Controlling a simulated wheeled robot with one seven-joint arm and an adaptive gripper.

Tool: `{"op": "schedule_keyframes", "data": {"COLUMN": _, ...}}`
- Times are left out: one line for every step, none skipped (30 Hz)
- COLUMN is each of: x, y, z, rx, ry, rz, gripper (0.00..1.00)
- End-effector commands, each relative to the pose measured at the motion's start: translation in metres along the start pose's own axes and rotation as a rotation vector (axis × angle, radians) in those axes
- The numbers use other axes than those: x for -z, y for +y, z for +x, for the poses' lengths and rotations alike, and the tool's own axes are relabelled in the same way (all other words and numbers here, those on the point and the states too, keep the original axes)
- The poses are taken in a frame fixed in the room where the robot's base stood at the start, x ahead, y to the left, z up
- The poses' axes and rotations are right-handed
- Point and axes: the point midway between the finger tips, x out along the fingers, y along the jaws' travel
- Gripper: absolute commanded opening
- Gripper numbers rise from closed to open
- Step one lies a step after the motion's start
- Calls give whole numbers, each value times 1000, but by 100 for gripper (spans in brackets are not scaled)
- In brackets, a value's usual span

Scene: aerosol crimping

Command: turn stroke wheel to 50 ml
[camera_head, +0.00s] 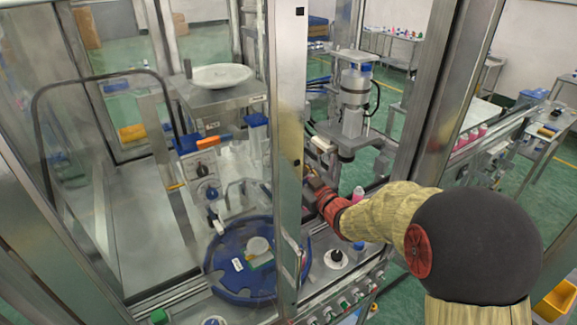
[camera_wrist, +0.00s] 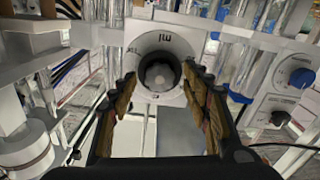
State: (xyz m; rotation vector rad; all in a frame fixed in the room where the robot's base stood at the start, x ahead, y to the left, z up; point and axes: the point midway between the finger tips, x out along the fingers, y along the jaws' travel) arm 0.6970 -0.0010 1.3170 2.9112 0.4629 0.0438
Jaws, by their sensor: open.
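A dark round wheel (camera_wrist: 159,72) with a pale centre, which looks like the stroke wheel, sits on a white round dial plate (camera_wrist: 146,45) marked "ml" in the wrist view. The plate's numbers are too small to read. My gripper (camera_wrist: 160,88) is open. Its two tan-padded fingers stand left and right of the wheel, apart from each other; whether they touch it I cannot tell. In the head view my arm reaches in from the right, and my gripper is mostly hidden by the metal post. I cannot pick out the wheel there.
A metal post (camera_head: 289,120) stands close to my arm. A blue round turntable (camera_head: 228,278) lies below left. A white panel with knobs (camera_head: 202,170) stands behind glass. In the wrist view a blue knob (camera_wrist: 302,78) is on the right and clear tubes (camera_wrist: 183,7) stand above.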

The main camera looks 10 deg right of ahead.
Motion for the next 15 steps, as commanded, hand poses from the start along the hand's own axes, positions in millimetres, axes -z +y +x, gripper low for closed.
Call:
{"op": "schedule_keyframes", "data": {"x": 0, "y": 0, "z": 4, "rx": 1, "ry": 1, "rz": 0, "gripper": 48}}
{"op": "schedule_keyframes", "data": {"x": 0, "y": 0, "z": 6, "rx": 0, "ry": 0, "rz": 0, "gripper": 48}}
{"op": "schedule_keyframes", "data": {"x": 0, "y": 0, "z": 8, "rx": 0, "ry": 0, "rz": 0, "gripper": 48}}
{"op": "schedule_keyframes", "data": {"x": 0, "y": 0, "z": 9, "rx": 0, "ry": 0, "rz": 0, "gripper": 48}}
{"op": "schedule_keyframes", "data": {"x": 0, "y": 0, "z": 10, "rx": -1, "ry": 0, "rz": 0, "gripper": 48}}
{"op": "schedule_keyframes", "data": {"x": 0, "y": 0, "z": 10, "rx": -1, "ry": 1, "rz": 0, "gripper": 48}}
{"op": "schedule_keyframes", "data": {"x": 0, "y": 0, "z": 10, "rx": -1, "ry": 1, "rz": 0, "gripper": 48}}
{"op": "schedule_keyframes", "data": {"x": 0, "y": 0, "z": 10, "rx": -1, "ry": 1, "rz": 0, "gripper": 48}}
{"op": "schedule_keyframes", "data": {"x": 0, "y": 0, "z": 10, "rx": -1, "ry": 1, "rz": 0, "gripper": 48}}
{"op": "schedule_keyframes", "data": {"x": 0, "y": 0, "z": 10, "rx": -1, "ry": 1, "rz": 0, "gripper": 48}}
{"op": "schedule_keyframes", "data": {"x": 0, "y": 0, "z": 10, "rx": -1, "ry": 1, "rz": 0, "gripper": 48}}
{"op": "schedule_keyframes", "data": {"x": 0, "y": 0, "z": 10, "rx": -1, "ry": 1, "rz": 0, "gripper": 48}}
{"op": "schedule_keyframes", "data": {"x": 0, "y": 0, "z": 10, "rx": -1, "ry": 0, "rz": 0, "gripper": 46}}
{"op": "schedule_keyframes", "data": {"x": 0, "y": 0, "z": 10, "rx": -1, "ry": 0, "rz": 0, "gripper": 45}}
{"op": "schedule_keyframes", "data": {"x": 0, "y": 0, "z": 10, "rx": -1, "ry": 0, "rz": 0, "gripper": 42}}
